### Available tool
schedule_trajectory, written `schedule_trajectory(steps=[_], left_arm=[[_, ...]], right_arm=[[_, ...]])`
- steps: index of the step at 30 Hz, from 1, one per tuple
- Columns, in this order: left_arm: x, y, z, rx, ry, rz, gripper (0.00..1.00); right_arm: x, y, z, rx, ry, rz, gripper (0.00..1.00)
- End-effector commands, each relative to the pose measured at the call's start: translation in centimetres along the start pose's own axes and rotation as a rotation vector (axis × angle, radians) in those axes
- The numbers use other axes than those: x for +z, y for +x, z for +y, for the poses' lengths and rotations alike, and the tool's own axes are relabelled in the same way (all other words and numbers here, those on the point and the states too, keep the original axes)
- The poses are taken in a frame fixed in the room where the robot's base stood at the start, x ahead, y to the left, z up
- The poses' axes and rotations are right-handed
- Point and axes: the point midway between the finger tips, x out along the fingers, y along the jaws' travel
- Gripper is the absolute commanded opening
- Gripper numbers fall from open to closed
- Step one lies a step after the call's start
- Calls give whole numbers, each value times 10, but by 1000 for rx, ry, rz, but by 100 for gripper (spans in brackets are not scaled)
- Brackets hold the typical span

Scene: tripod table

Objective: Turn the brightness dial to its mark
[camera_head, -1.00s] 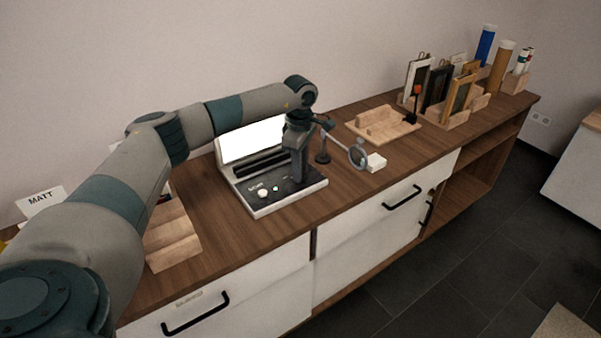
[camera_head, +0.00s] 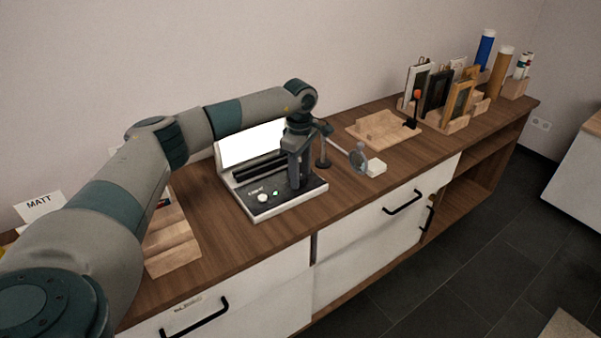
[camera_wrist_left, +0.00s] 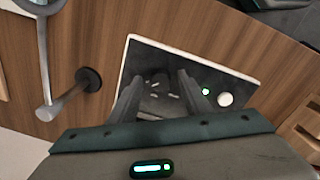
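The light box (camera_head: 262,212) stands on the counter with a lit white panel (camera_head: 250,143) at its back and a dark control face in front. My left gripper (camera_head: 297,184) points down over the right part of that face. In the left wrist view its two fingers (camera_wrist_left: 160,90) stand apart over the control face (camera_wrist_left: 150,60). White tick marks (camera_wrist_left: 155,96) show between the fingers. The dial itself is dark there and hard to make out. A white round knob (camera_wrist_left: 225,99) and a green light (camera_wrist_left: 205,91) lie beside the fingers.
A wooden tray (camera_head: 378,128) and a rack of frames (camera_head: 458,122) stand further right. A stepped wooden block (camera_head: 170,240) is at left.

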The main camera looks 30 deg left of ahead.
Motion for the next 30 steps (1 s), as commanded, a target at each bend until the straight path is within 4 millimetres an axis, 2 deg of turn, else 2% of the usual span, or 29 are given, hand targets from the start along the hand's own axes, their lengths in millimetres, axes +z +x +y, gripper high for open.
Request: schedule_trajectory(steps=[5, 11, 17, 30], left_arm=[[0, -1, 0, -1, 0, 0, 44], [0, -14, 0, 1, 0, 0, 44], [0, -45, 1, 3, 0, -1, 44], [0, -133, 1, 3, 0, -1, 44]], right_arm=[[0, 0, 0, 0, 0, 0, 0], [3, 2, 0, 0, 0, -11, 0], [8, 4, 1, 1, 3, -39, 0], [22, 2, 18, 18, 2, -115, 0]])
